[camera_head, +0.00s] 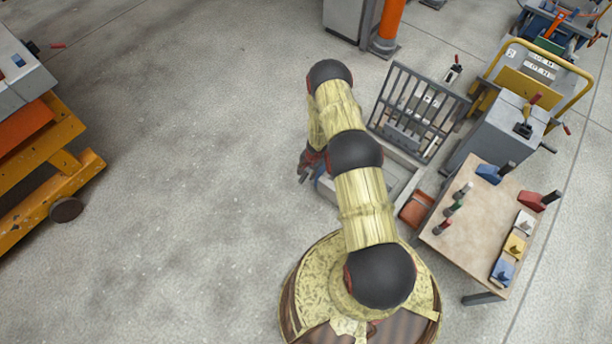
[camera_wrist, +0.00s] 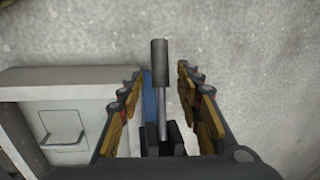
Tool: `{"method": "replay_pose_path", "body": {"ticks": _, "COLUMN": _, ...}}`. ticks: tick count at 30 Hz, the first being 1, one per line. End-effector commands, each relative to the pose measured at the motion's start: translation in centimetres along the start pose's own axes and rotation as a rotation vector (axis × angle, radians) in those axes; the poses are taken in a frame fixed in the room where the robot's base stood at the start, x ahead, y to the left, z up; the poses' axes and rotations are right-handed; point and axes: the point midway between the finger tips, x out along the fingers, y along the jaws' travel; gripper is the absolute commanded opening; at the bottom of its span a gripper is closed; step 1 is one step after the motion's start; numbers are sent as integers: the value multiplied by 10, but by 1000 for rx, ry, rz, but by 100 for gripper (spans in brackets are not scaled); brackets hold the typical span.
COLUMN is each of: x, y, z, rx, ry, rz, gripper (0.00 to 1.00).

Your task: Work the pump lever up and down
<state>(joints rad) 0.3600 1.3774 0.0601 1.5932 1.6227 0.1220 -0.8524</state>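The pump lever (camera_wrist: 159,64) shows in the wrist view as a thin metal rod with a dark grey cylindrical grip, rising from a black bracket (camera_wrist: 165,141). A strip of blue (camera_wrist: 148,98) shows behind the rod. My gripper (camera_wrist: 160,73) is open, with one finger on each side of the lever and a visible gap on both sides. I cannot tell how deep the lever sits between the fingers. In the head view my gripper (camera_head: 308,168) is low, left of my arm, beside a small blue part (camera_head: 322,186). The lever itself cannot be made out there.
A pale grey box (camera_wrist: 58,82) with a recessed panel stands left of the lever. In the head view a barred gate (camera_head: 418,108) and a table (camera_head: 470,236) with tools are to the right. An orange frame (camera_head: 45,160) is far left. Concrete floor between is clear.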

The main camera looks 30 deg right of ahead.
Motion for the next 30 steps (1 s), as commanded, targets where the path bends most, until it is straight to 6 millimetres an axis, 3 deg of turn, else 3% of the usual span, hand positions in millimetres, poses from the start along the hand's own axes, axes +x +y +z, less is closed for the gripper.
{"method": "replay_pose_path", "body": {"ticks": 6, "x": 19, "y": 0, "z": 0, "rx": 0, "ry": 0, "rz": -1, "gripper": 35}}
{"method": "replay_pose_path", "body": {"ticks": 17, "x": 21, "y": -1, "z": 0, "rx": 0, "ry": 1, "rz": -1, "gripper": 34}}
{"method": "replay_pose_path", "body": {"ticks": 30, "x": 21, "y": -1, "z": 0, "rx": 0, "ry": 0, "rz": -1, "gripper": 9}}
